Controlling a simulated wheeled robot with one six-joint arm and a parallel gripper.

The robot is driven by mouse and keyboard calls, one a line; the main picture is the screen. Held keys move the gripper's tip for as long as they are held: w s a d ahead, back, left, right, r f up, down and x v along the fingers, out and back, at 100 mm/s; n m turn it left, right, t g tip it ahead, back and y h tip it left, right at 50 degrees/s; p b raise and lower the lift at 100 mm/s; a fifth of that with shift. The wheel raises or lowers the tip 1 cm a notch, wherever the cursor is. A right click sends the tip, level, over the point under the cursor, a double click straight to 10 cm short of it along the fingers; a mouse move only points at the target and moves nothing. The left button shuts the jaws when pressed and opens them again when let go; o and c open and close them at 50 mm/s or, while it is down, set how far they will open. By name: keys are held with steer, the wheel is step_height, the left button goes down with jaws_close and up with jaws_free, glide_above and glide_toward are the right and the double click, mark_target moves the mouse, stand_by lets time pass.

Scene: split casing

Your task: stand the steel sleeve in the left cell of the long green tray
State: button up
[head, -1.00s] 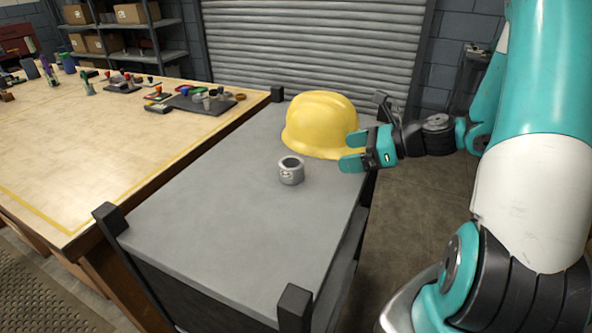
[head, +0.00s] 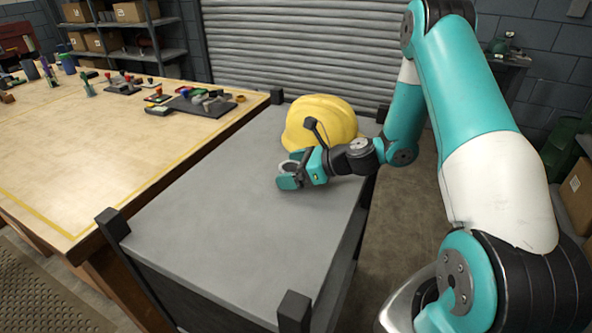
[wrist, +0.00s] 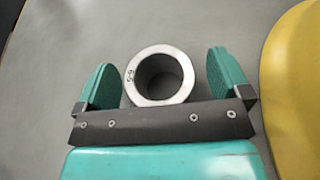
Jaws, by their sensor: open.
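The steel sleeve (wrist: 178,94) stands upright on the grey cart top, its open bore facing up in the wrist view. My gripper (wrist: 160,84) is open, with one teal finger on each side of the sleeve and a gap visible at both sides. In the head view the sleeve (head: 289,166) is mostly hidden by my gripper (head: 289,172). I cannot pick out the long green tray with certainty; small coloured parts and dark trays (head: 200,105) sit on the wooden bench.
A yellow hard hat (head: 322,120) sits on the cart just behind my gripper; it shows at right in the wrist view (wrist: 300,85). The grey cart top (head: 220,220) is clear towards the front. The wooden bench (head: 90,150) is left of the cart. Black posts (head: 294,308) rise at the cart corners.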

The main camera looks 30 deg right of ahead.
steer(key=c, duration=1.2)
steer(key=shift+w, duration=0.1)
steer(key=shift+c, duration=1.4)
steer(key=shift+r, duration=0.1)
